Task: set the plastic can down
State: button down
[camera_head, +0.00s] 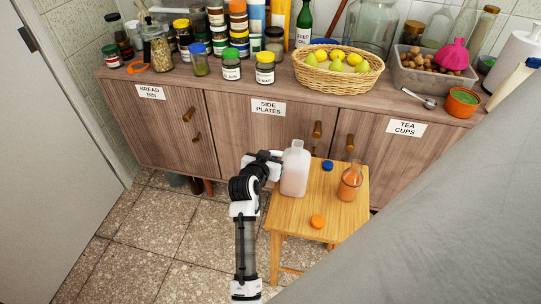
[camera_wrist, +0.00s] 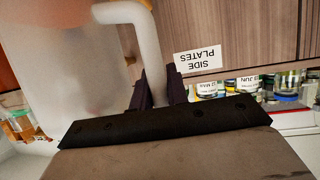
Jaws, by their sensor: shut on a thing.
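The plastic can (camera_head: 294,172) is a translucent, whitish jug with a faint pink tint. It is upright over the left part of a small wooden stool (camera_head: 327,195); I cannot tell whether its base touches the top. My gripper (camera_head: 276,160) reaches it from the left and is shut on its handle. In the wrist view, the can (camera_wrist: 55,65) fills the left side, and its pale handle passes between the dark fingers of my gripper (camera_wrist: 160,92).
On the stool are a blue cap (camera_head: 327,165), an orange cap (camera_head: 317,221) and an orange-filled flask (camera_head: 350,183) at the right. A wooden cabinet (camera_head: 235,115) stands behind, with jars, a fruit basket (camera_head: 338,80) and other kitchenware on top. The stool's middle is bare.

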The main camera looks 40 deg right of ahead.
jog(key=shift+f, duration=0.15)
jog(key=c, duration=1.4)
grip_release()
jog(key=shift+o, duration=0.2)
jog(key=b+v, duration=0.2)
jog(key=v, duration=1)
jog(key=shift+r, duration=0.2)
